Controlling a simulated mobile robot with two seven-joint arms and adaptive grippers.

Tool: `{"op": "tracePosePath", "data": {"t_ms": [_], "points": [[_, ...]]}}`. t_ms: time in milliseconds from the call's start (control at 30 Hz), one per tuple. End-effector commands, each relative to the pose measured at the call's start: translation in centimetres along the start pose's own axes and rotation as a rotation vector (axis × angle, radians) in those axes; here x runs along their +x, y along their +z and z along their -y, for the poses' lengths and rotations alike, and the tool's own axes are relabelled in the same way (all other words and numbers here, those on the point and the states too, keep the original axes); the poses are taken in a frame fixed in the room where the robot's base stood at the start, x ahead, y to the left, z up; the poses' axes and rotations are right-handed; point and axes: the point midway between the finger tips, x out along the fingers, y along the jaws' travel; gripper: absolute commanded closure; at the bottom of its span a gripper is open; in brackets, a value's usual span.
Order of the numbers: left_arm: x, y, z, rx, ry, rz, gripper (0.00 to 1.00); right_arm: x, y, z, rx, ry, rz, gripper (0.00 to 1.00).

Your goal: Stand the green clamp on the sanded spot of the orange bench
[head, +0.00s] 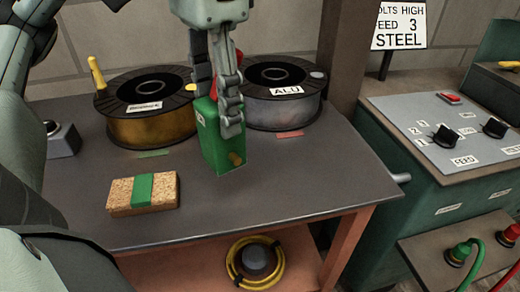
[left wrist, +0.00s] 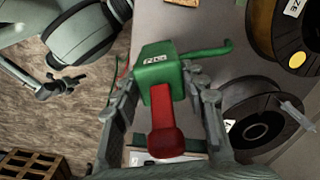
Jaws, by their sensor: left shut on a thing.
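The green clamp (head: 222,136) is a block with a white label, a red handle and a brass-coloured knob low on its front. My left gripper (head: 219,100) is shut on its upper part from above, holding it nearly upright. In the left wrist view the clamp (left wrist: 157,60) sits between the fingers, its red handle pointing toward the camera. The orange bench (head: 320,190) has a dark grey top and orange frame. The clamp is over the middle of this top; I cannot tell whether its base touches. I cannot make out the sanded spot. My right gripper is not clearly seen.
A bronze-coloured spool (head: 150,125) and a grey ALU spool (head: 282,105) stand behind the clamp. A cork block (head: 128,194) with a green band lies left of it. A control cabinet (head: 440,125) is at the right. The bench top right of the clamp is clear.

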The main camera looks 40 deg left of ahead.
Motion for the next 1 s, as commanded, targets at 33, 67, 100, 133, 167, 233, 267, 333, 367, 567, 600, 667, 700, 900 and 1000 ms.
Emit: {"op": "tracePosePath", "data": {"t_ms": [33, 67, 100, 133, 167, 233, 267, 333, 367, 567, 600, 667, 700, 900, 1000], "points": [[1.2, -1.2, 0.0, 0.003, 0.003, 0.004, 1.0, -0.6, -0.2, -0.1, -0.001, 0.005, -0.008, 0.6], [1.6, -1.9, 0.0, 0.001, 0.003, 0.004, 1.0, -1.1, -0.3, -0.2, -0.001, 0.008, -0.009, 0.6], [2.1, -2.7, 0.0, 0.003, 0.003, 0.004, 1.0, -1.7, -0.4, -0.3, -0.001, 0.012, -0.012, 0.6], [2.3, -3.4, 0.1, 0.002, 0.003, 0.003, 1.0, -2.1, -0.5, -0.4, -0.001, 0.013, -0.013, 0.6], [2.7, -4.0, 0.1, 0.002, 0.003, 0.003, 1.0, -2.5, -0.6, -0.4, -0.001, 0.015, -0.015, 0.6], [3.3, -5.1, 0.2, 0.001, 0.003, 0.002, 1.0, -3.3, -0.6, -0.5, 0.0, 0.019, -0.017, 0.6], [3.5, -5.5, 0.2, 0.001, 0.002, 0.002, 1.0, -3.5, -0.7, -0.6, 0.0, 0.02, -0.017, 0.6], [3.8, -6.3, 0.3, 0.0, 0.002, 0.001, 1.0, -3.9, -0.7, -0.6, 0.0, 0.022, -0.017, 0.6], [3.9, -6.5, 0.3, 0.001, 0.002, 0.0, 1.0, -4.0, -0.7, -0.6, 0.0, 0.022, -0.018, 0.6], [5.7, -6.9, 0.3, 0.001, 0.001, 0.001, 1.0, -5.2, -0.7, -0.8, 0.001, 0.03, -0.026, 0.6], [6.5, -6.9, 0.3, 0.0, 0.001, 0.002, 1.0, -5.8, -0.7, -0.9, 0.001, 0.034, -0.028, 0.6], [7.2, -6.8, 0.3, 0.0, 0.001, 0.002, 1.0, -6.5, -0.7, -1.0, 0.001, 0.038, -0.03, 0.6], [7.6, -6.8, 0.3, 0.0, 0.001, 0.001, 1.0, -6.9, -0.7, -1.1, 0.002, 0.04, -0.031, 0.6], [8.1, -6.9, 0.4, -0.001, 0.0, -0.003, 1.0, -7.6, -0.7, -1.2, 0.002, 0.043, -0.031, 0.6], [8.0, -6.9, 0.4, -0.001, 0.0, -0.003, 1.0, -7.6, -0.7, -1.2, 0.003, 0.042, -0.031, 0.6]]}}
